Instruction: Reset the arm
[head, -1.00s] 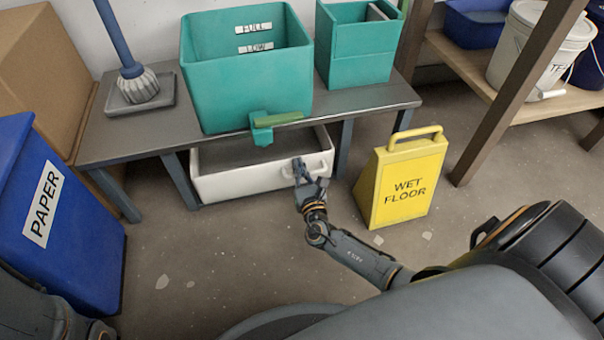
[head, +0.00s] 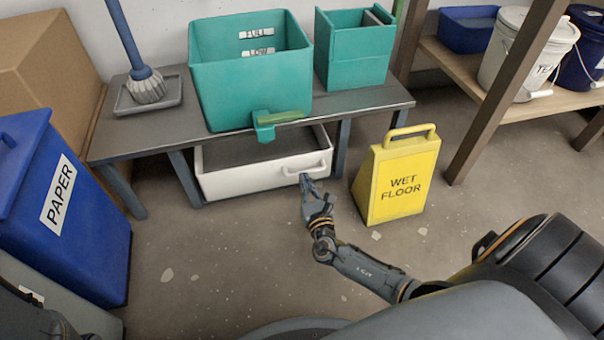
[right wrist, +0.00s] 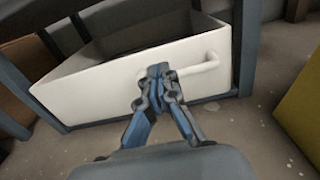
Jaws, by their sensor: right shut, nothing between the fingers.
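My right gripper (head: 305,180) is shut and empty in front of the white drawer-like tray (head: 240,184) under the bench.
A yellow wet floor sign (head: 398,180) stands right of my right gripper. A teal tank (head: 245,85) with a green-handled spout (head: 275,118) and a smaller teal box (head: 352,55) stand on the grey bench (head: 150,137). A blue paper bin (head: 60,215) is at left. The middle floor is clear.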

